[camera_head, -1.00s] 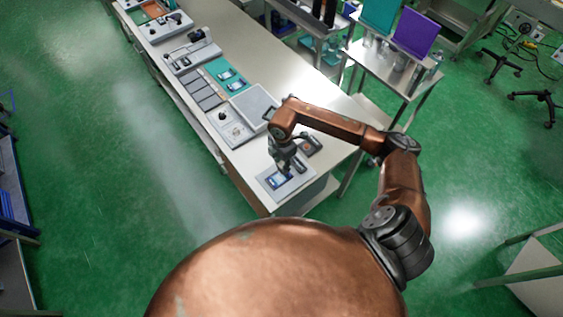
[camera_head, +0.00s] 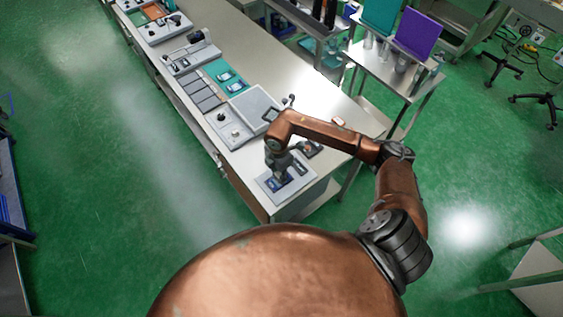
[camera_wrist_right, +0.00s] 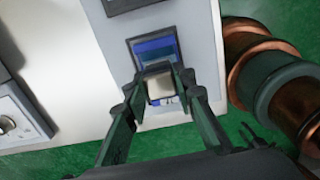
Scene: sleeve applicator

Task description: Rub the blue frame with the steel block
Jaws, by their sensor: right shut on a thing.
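The blue frame (camera_wrist_right: 155,47) lies on a light grey plate (camera_wrist_right: 192,55) at the near end of the bench. It also shows in the head view (camera_head: 271,187), partly covered by my right gripper (camera_head: 280,180). In the right wrist view my right gripper (camera_wrist_right: 162,92) is shut on a pale steel block (camera_wrist_right: 160,88). The block is over the lower part of the frame; whether it touches the surface cannot be told. My left gripper is not in view.
The long bench (camera_head: 235,42) carries a row of fixtures, including a grey tray (camera_head: 255,106) and a teal panel (camera_head: 224,76). A side table (camera_head: 385,75) with teal and purple boards stands at the right. Green floor surrounds the bench.

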